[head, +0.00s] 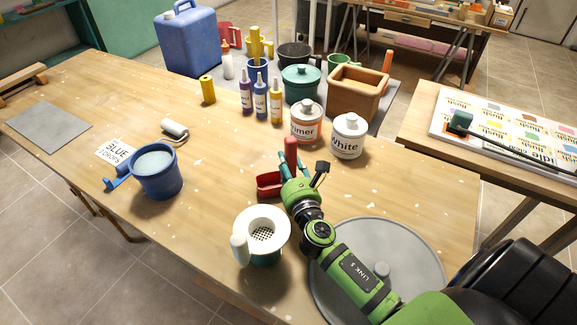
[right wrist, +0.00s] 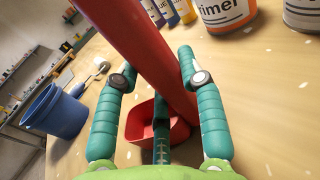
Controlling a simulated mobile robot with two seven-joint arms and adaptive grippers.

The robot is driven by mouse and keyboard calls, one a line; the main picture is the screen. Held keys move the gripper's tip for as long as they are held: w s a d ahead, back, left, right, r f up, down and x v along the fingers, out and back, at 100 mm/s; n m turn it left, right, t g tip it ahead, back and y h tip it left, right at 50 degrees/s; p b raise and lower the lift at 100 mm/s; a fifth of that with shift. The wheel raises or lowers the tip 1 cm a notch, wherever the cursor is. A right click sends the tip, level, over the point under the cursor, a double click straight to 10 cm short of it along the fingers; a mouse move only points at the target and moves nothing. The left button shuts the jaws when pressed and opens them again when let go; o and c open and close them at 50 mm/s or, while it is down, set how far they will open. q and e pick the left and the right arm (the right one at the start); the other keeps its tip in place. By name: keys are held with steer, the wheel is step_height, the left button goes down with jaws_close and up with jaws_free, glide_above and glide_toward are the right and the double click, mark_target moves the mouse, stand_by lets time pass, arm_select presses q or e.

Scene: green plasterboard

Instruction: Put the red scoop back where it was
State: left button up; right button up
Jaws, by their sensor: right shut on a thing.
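The red scoop (head: 268,184) is in my right gripper (head: 292,168), over the wooden table right of centre in the head view. Its handle rises between the teal fingers, and its open bowl hangs low to the left of the gripper. In the right wrist view the scoop's handle (right wrist: 130,35) runs from the top left down between the fingers, and the bowl (right wrist: 138,122) shows below, partly behind a finger. I cannot tell whether the bowl touches the table. The bowl looks empty in the visible part. My left gripper is out of view.
A white strainer (head: 278,222) stands in front of the scoop. Primer (head: 306,124) and White (head: 347,138) jars stand behind it. A blue bucket (head: 158,178) and a label card (head: 116,151) are at left. A grey round disc (head: 420,245) lies under my right arm. The table's middle is clear.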

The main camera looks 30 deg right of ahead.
steer(key=o, duration=1.2)
steer(key=shift+f, duration=0.1)
steer(key=shift+r, duration=0.2)
steer(key=shift+s+f, duration=0.15)
steer(key=shift+s, duration=0.25)
steer(key=b+v, duration=0.2)
steer(key=v, duration=0.7)
steer(key=shift+s+a+f, duration=0.1)
steer(key=shift+s+a, duration=0.05)
steer(key=shift+s, duration=0.25)
steer(key=shift+s+a+r, duration=0.2)
steer(key=shift+s, duration=0.5)
